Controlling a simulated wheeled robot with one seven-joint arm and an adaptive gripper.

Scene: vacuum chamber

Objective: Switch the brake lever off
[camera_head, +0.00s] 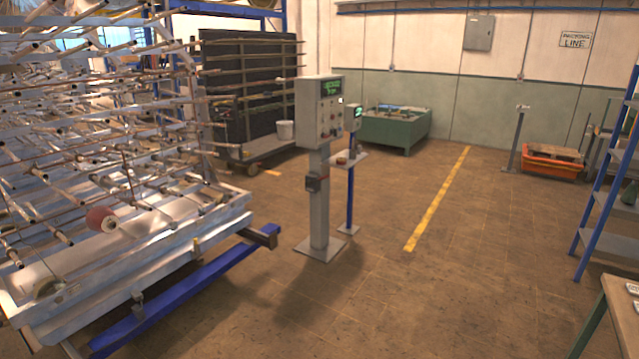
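I cannot pick out a brake lever for certain in the head camera view. A grey control cabinet (320,108) stands on a floor post in the middle, with a green-lit display and several small buttons or knobs, too small to read. A small dark box (317,183) is fixed partway down its post; I cannot tell whether it carries a lever. My gripper is not in view.
A large metal rack (120,225) of rods fills the left, with a blue beam (185,290) jutting along the floor. A second, smaller panel post (350,195) stands behind the cabinet. A blue shelf frame (600,190) is at right. Open floor (430,290) lies between.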

